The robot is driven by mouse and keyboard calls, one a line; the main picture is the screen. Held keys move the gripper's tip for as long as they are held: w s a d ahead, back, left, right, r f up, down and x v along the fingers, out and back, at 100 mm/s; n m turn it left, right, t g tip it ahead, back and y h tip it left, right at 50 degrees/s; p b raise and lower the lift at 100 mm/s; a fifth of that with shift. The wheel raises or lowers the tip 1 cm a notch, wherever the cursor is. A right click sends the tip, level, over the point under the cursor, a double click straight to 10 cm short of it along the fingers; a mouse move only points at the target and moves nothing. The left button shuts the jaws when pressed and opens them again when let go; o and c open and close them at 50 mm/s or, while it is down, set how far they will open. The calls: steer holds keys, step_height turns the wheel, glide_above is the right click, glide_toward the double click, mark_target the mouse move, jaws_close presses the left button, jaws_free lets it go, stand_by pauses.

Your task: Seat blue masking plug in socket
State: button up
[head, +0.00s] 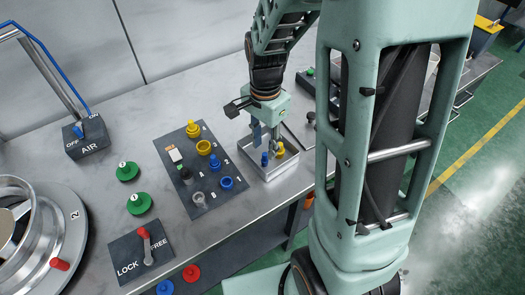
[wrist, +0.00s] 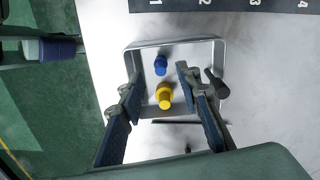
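The blue plug (wrist: 160,65) stands in a shallow metal tray (wrist: 215,52), beside a yellow plug (wrist: 164,97). The head view also shows the blue plug (head: 264,160) at the tray's left side. My gripper (wrist: 160,73) is open, its fingers apart on either side above the plugs; in the head view my gripper (head: 267,143) hangs over the tray. It holds nothing. On the dark panel (head: 170,143), a blue ring socket (head: 226,183) by the mark 1 looks empty. A blue piece (head: 214,162) sits by mark 2, a yellow ring (head: 203,147) and yellow plug (head: 193,129) farther back.
A black piece (wrist: 216,84) lies at the tray's right rim in the wrist view. A grey ring (head: 199,199) and a dark knob stand on the panel. Green knobs (head: 127,171), a lock lever (head: 146,244) and a wheel hub (head: 45,235) are left. The bench's front edge is close.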

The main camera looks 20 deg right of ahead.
mark_target(265, 154)
step_height(265, 154, down, 3)
steer(key=shift+w+f, duration=0.1)
steer(key=shift+f, duration=0.05)
steer(key=shift+d, duration=0.1)
jaws_close()
stand_by(0.3)
